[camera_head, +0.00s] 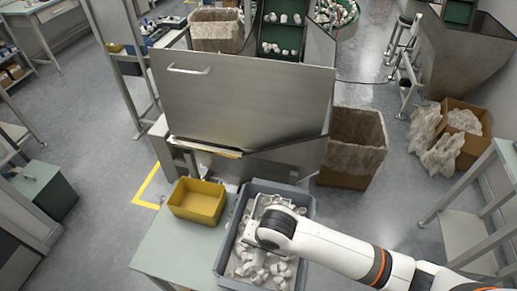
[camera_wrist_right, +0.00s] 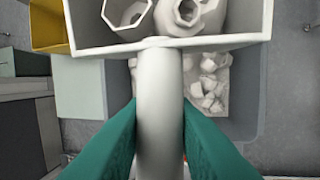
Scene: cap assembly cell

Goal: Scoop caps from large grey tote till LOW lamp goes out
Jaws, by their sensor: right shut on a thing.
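The large grey tote (camera_head: 221,262) stands at the front edge of the table and holds many white caps (camera_head: 252,268). My right arm reaches over it from the right. My right gripper (camera_wrist_right: 160,140) has green fingers shut on the upright white handle (camera_wrist_right: 160,85) of a scoop. The scoop (camera_wrist_right: 90,48) is grey-white, and white hollow caps (camera_wrist_right: 187,14) show inside it in the wrist view. In the head view the scoop (camera_head: 262,201) is over or in the tote, partly hidden by my wrist. I cannot make out the LOW lamp. My left gripper is not in view.
A yellow bin (camera_head: 198,201) sits on the pale table (camera_head: 165,250) left of the tote. A large steel hopper (camera_head: 245,95) stands behind, with a bright strip (camera_head: 205,148) along its lower edge. A brown carton (camera_head: 353,148) stands to its right.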

